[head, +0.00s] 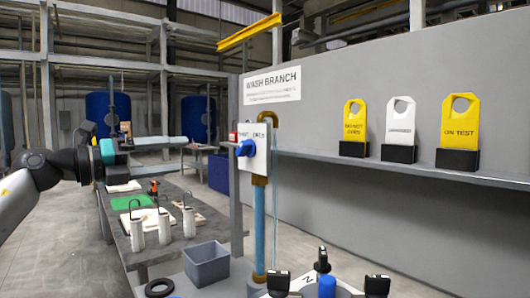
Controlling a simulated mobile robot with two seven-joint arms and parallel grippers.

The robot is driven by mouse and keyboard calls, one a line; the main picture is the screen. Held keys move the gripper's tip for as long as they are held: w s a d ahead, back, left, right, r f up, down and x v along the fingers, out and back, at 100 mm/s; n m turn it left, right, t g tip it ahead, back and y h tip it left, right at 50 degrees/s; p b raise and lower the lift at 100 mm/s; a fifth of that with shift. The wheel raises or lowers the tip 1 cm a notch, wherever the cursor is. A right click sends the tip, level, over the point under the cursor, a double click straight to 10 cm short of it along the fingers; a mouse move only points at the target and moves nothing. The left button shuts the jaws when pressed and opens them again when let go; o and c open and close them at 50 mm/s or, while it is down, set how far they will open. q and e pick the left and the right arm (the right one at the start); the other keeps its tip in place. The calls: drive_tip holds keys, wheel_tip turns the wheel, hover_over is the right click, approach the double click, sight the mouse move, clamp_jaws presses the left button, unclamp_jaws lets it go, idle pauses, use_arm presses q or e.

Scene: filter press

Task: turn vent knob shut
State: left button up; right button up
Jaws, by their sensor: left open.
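The blue vent knob (245,148) sits on a white plate (259,150) with small lettering, fixed at the wash branch pipe. The lettering is too small to read surely, so I cannot tell the knob's setting. My left gripper (125,147) is at the left, well apart from the knob, with the arm reaching in from the left edge. It is open, with nothing seen between its fingers. My right gripper is out of view.
A brown and blue pipe (259,225) stands below the plate. A grey post (236,175) rises beside it. Several white canisters (188,222) and a grey bin (206,264) stand lower left. Black-handled clamps (322,262) are in front. Tags (459,119) stand on the shelf at right.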

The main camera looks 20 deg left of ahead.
sight(238, 147)
use_arm(q)
drive_tip(key=shift+m, duration=0.4)
drive_tip(key=shift+d+r+p+x, duration=0.15)
drive_tip(key=shift+p+x, duration=1.05)
drive_tip(key=shift+x, duration=2.6)
drive_tip(key=shift+d+r+p+x, duration=0.15)
drive_tip(key=shift+p+x, duration=1)
drive_tip(key=shift+x, duration=2.7)
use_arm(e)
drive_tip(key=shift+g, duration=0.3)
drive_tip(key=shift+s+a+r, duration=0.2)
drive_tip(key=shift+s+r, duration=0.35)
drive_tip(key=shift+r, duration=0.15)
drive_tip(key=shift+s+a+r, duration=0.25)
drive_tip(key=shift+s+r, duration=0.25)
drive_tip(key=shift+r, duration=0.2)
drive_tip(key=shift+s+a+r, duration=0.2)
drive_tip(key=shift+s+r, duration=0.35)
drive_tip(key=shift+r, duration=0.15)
use_arm(q)
drive_tip(key=shift+s+a, duration=0.15)
